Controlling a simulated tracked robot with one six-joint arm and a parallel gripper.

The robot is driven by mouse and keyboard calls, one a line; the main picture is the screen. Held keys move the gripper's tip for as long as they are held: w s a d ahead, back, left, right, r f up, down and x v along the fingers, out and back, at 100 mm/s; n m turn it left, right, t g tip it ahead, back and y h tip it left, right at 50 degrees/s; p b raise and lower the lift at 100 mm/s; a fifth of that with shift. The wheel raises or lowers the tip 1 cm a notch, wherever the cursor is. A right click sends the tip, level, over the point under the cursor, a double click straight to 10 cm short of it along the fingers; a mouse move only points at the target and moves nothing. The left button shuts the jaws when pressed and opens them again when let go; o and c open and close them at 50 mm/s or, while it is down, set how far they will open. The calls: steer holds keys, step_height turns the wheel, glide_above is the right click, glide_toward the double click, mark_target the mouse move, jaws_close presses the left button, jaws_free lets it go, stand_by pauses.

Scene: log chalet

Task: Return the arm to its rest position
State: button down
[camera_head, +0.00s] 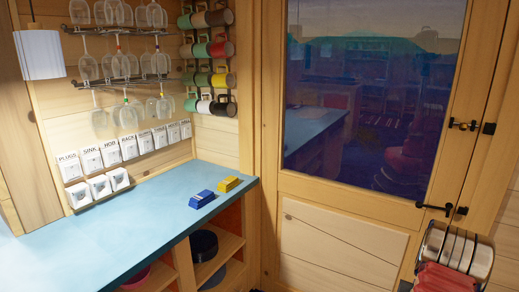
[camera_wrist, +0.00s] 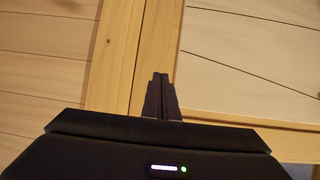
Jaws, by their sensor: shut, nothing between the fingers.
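My gripper (camera_wrist: 160,78) shows in the wrist view at the bottom middle, its two dark fingers together and empty. Behind the fingertips are pale wooden boards and an upright wooden frame post (camera_wrist: 128,45). I cannot tell how far the fingers are from the wood. My arm and gripper do not show in the head view.
A blue counter (camera_head: 110,235) at left holds a blue block (camera_head: 202,199) and a yellow block (camera_head: 229,184). Labelled switches (camera_head: 110,153), glasses (camera_head: 118,66) and mugs (camera_head: 208,50) are on the wall. A glazed wooden door (camera_head: 370,90) with black handles stands right. A plate rack (camera_head: 455,250) is lower right.

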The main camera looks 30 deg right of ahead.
steer(key=w+a+r+n+g+y, duration=0.1)
steer(key=a+r+y, duration=0.25)
steer(key=a, duration=0.85)
steer(key=w+a+r+n+g+y, duration=0.15)
steer(key=a+r, duration=0.35)
steer(key=a, duration=0.6)
steer(key=w+a+r+n+g+y, duration=0.1)
steer(key=a+r+y, duration=0.3)
steer(key=a, duration=0.8)
steer(key=s+a+r+n+t, duration=0.1)
steer(key=s+a+r+n, duration=0.1)
steer(key=a+r, duration=0.4)
steer(key=s+a+r+n+t+y, duration=0.1)
steer(key=s+a+r+n, duration=0.2)
steer(key=a, duration=1.4)
steer(key=s+a+r+n+t, duration=0.1)
steer(key=s+a+r+n, duration=0.1)
steer(key=a+r, duration=0.8)
steer(key=shift+s+a+r+n+y, duration=0.25)
steer(key=shift+a+r+n+y, duration=0.05)
steer(key=shift+a+n, duration=0.45)
steer(key=shift+d, duration=0.2)
